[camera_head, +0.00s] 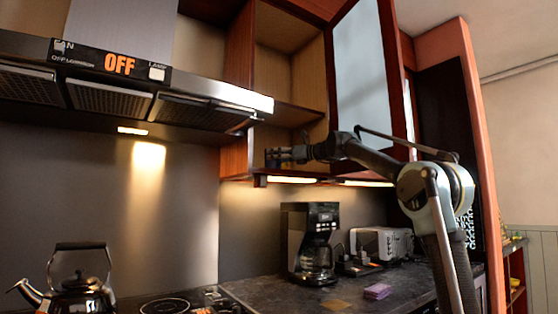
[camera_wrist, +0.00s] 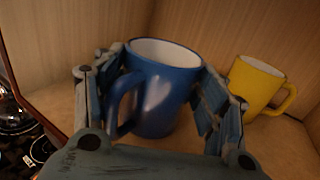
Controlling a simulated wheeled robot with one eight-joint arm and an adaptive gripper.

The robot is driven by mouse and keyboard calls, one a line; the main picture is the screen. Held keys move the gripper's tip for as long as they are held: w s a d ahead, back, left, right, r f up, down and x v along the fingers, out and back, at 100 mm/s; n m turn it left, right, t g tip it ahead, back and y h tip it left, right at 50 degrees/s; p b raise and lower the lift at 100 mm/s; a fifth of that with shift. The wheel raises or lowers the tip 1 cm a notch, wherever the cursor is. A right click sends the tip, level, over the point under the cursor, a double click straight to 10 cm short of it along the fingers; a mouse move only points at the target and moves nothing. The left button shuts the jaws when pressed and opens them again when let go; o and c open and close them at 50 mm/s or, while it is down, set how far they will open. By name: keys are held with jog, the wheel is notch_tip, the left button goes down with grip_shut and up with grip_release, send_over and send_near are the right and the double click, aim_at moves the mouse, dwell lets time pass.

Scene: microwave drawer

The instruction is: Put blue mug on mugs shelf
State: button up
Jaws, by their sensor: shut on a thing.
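A blue mug (camera_wrist: 160,95) with a white inside stands upright between the fingers of my gripper (camera_wrist: 160,105) in the wrist view. Its handle is toward the left finger. My gripper is shut on the mug, over a light wooden shelf (camera_wrist: 280,140). I cannot tell whether the mug's base touches the shelf. A yellow mug (camera_wrist: 254,84) stands upright on the shelf to the right, apart from the blue one. In the head view my gripper (camera_head: 278,156) is inside the lower opening of the wall cabinet (camera_head: 237,158). The mug is hard to make out there.
The cabinet door (camera_head: 366,75) with a frosted panel stands open above my arm. A range hood (camera_head: 190,85) is to the left. A coffee maker (camera_head: 312,243), a toaster (camera_head: 381,242) and a kettle (camera_head: 78,285) are below. Wooden walls enclose the shelf.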

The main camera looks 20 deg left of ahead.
jog(key=shift+f, duration=0.1)
jog(key=o, duration=1.5)
jog(key=shift+o, duration=0.2)
jog(key=v, duration=0.7)
jog(key=shift+d, duration=0.3)
jog(key=shift+f, duration=0.1)
